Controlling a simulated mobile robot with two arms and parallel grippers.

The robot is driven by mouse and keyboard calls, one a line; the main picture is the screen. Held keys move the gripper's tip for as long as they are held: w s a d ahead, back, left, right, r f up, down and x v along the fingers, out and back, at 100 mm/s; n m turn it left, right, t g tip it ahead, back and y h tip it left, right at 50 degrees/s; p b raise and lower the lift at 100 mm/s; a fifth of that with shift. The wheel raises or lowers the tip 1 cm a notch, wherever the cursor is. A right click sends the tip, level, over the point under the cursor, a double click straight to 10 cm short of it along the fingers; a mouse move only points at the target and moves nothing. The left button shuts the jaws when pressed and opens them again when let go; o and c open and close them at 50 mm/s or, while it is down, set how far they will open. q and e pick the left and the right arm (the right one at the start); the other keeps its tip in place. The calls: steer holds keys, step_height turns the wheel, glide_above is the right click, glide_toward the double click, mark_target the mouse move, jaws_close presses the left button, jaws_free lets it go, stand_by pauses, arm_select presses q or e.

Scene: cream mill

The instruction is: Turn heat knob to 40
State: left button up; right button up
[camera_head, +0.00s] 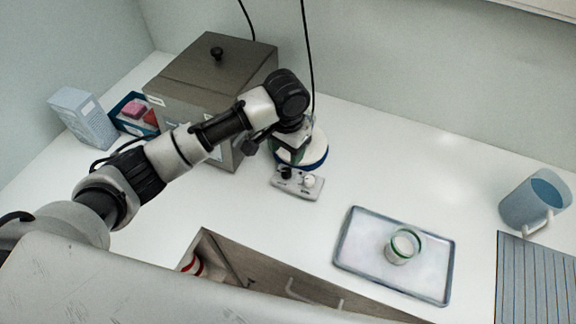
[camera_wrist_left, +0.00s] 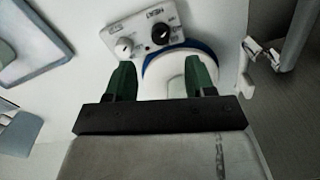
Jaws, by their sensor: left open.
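The hot plate (camera_head: 318,153) has a round white top with a blue rim and a pale control panel in front. The black heat knob (camera_head: 286,172) sits on the panel's left and a white knob (camera_head: 308,181) on its right. In the left wrist view the black knob (camera_wrist_left: 160,33) is beside the HEAT lettering; its setting is too small to read. My left gripper (camera_wrist_left: 160,78) is open and empty, its green fingers apart over the white top, short of the knob. In the head view the left gripper (camera_head: 287,150) partly hides the plate. My right gripper is not in view.
A grey metal box (camera_head: 205,70) with a black lid knob stands behind my left arm. A tray (camera_head: 348,255) with a glass jar (camera_head: 402,247) lies to the right, near an open drawer (camera_head: 300,285). The counter right of the plate is clear.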

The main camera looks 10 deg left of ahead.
mark_target(286, 170)
arm_select(q)
step_height(286, 170, down, 8)
steer(key=shift+f+p, duration=0.15)
steer(key=shift+p, duration=0.4)
